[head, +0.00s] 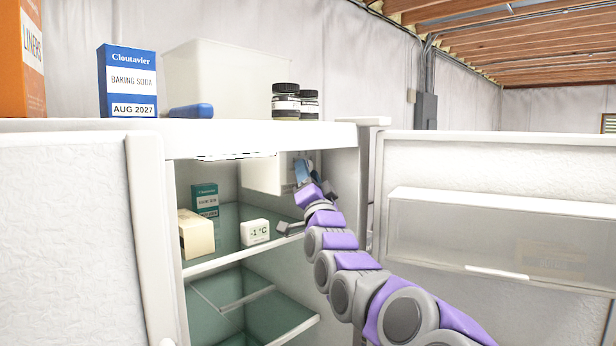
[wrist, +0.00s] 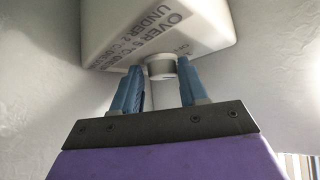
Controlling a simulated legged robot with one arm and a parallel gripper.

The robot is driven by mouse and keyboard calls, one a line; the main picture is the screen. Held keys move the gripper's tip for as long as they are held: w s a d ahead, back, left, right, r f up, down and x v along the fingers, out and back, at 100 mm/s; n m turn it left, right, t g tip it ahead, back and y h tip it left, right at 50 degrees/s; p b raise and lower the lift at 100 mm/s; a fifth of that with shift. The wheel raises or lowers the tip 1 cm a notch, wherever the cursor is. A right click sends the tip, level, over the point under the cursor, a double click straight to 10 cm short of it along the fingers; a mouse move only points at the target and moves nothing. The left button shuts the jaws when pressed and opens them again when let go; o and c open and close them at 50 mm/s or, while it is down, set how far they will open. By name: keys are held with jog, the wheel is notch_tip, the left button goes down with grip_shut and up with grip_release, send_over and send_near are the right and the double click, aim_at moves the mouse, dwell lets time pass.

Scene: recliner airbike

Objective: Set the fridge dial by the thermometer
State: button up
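The fridge dial (wrist: 160,66) is a small pale round knob under a white control box (wrist: 165,25) in the wrist view. Printed text on the box reads partly "OVER 5 °C" and "UNDER 2 °C"; the rest is hard to read. My gripper (wrist: 160,76) has its blue fingers apart, one on each side of the dial, with narrow gaps seeming to show. In the head view my gripper (head: 303,172) is at the upper right inside the open fridge, by the control box (head: 262,174). A white thermometer (head: 255,232) on the shelf reads -1 °C.
A cream box (head: 196,234) and a green carton (head: 205,199) stand on the shelf left of the thermometer. The open fridge door (head: 500,290) with a clear bin is on the right. Baking soda (head: 128,82), a white bin (head: 225,80) and dark jars (head: 286,101) stand on top.

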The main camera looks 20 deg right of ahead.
jog(key=o, duration=0.4)
jog(key=shift+d, duration=0.15)
jog(key=shift+c, duration=0.2)
jog(key=shift+s, duration=0.1)
jog(key=v, duration=1.7)
jog(key=shift+f, duration=0.15)
